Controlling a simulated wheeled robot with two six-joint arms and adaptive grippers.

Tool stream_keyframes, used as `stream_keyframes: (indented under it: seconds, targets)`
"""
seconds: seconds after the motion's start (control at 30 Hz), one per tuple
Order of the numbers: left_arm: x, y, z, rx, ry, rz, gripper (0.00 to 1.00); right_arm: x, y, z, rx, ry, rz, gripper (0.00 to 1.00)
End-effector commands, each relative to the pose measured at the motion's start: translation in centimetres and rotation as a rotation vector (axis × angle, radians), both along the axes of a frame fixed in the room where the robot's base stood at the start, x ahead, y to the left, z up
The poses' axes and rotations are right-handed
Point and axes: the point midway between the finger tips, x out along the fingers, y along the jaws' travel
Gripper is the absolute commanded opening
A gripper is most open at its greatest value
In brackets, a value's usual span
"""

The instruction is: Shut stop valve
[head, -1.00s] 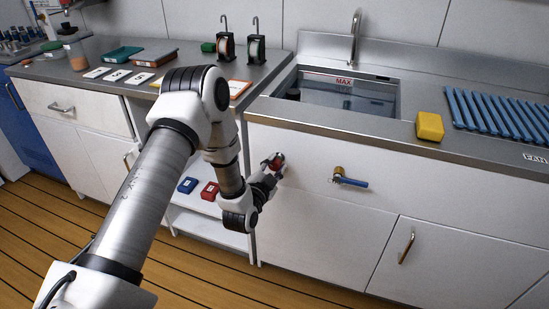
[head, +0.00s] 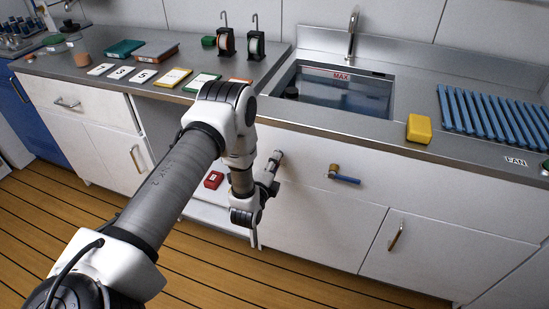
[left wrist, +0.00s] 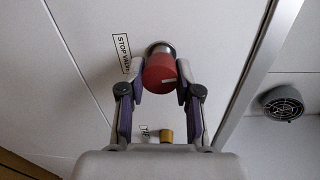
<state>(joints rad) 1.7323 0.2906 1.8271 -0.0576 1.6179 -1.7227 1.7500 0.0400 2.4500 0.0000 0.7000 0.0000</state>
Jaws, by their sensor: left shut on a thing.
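My left gripper (left wrist: 161,84) is shut on the knob, one finger on each side, in the left wrist view. In the head view my left gripper (head: 273,165) is at the front panel below the sink's left end. The knob is hardly visible there, hidden by the fingers. My right gripper is in neither view.
A tap with a blue lever (head: 345,180) sticks out of the panel right of my gripper. Below it is a door handle (head: 396,238). The sink (head: 335,95), a yellow block (head: 419,128) and a blue rack (head: 490,120) are above. A red box (head: 213,180) lies on the shelf.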

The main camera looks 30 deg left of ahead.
Motion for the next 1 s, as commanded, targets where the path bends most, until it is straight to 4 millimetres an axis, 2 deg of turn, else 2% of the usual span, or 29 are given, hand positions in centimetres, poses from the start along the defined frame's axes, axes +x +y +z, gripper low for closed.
stream_keyframes:
  seconds: [0.1,0.33,0.87,0.9,0.93,1.0]
  targets:
    - [-0.08,-0.03,0.06,0.065,0.020,0.000,0.00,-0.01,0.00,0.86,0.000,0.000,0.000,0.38]
    - [-0.05,-0.01,-0.08,0.148,0.039,0.000,0.00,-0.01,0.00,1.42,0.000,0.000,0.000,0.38]
    - [-0.07,0.00,-0.22,0.172,0.045,-0.001,0.00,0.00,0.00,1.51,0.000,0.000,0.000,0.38]
    - [-0.07,0.00,-0.22,0.172,0.045,-0.001,0.47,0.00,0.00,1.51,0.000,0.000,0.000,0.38]
    - [-0.06,0.00,-0.21,0.172,0.045,-0.001,0.58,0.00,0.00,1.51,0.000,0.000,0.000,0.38]
    - [-0.05,0.00,-0.18,0.173,0.044,0.000,0.59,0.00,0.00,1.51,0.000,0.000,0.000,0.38]
